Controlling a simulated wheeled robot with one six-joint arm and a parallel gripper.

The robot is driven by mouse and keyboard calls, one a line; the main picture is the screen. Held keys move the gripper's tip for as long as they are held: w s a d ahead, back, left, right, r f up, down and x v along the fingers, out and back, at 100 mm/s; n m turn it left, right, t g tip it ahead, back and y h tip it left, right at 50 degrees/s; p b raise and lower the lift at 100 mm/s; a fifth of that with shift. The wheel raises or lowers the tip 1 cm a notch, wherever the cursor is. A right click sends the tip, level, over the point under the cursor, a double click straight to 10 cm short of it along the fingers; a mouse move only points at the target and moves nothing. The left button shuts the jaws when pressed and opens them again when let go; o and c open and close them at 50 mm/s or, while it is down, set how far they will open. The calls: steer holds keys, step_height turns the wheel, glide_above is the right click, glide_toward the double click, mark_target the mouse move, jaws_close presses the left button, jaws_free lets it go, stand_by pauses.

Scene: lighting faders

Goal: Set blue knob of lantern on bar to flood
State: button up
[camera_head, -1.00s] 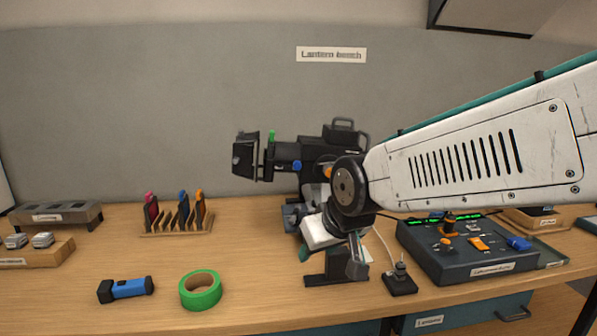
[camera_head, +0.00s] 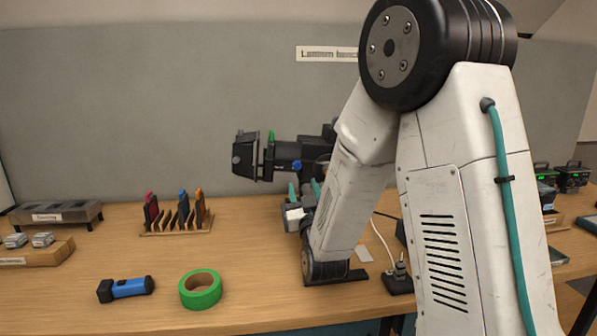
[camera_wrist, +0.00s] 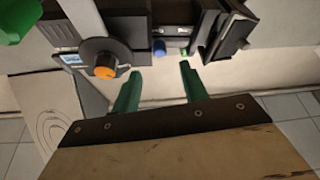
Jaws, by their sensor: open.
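The dark lantern (camera_head: 315,150) is on its bar above the bench, its front with flaps facing left. Its blue knob (camera_head: 297,165) shows on the near side of the body. In the wrist view the blue knob (camera_wrist: 159,47) is beyond the fingertips, between an orange knob (camera_wrist: 105,68) and the dark front end. My gripper (camera_head: 304,187) is below the lantern with its green fingers pointing up. The fingers (camera_wrist: 157,68) are apart with nothing between them, and look clear of the blue knob. My arm hides the lantern's rear. Any setting marks are too small to read.
Green tape (camera_head: 200,290) and a blue torch (camera_head: 126,289) lie at the front left. A rack of coloured pieces (camera_head: 177,215) stands behind them. A small black stand with a cable (camera_head: 398,278) is beside my arm.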

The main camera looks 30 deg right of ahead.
mark_target(297, 167)
steer(key=x, duration=0.7)
steer(key=shift+w+d+r, duration=0.1)
steer(key=shift+w+r, duration=0.1)
steer(key=shift+w, duration=0.1)
steer(key=shift+c, duration=0.3)
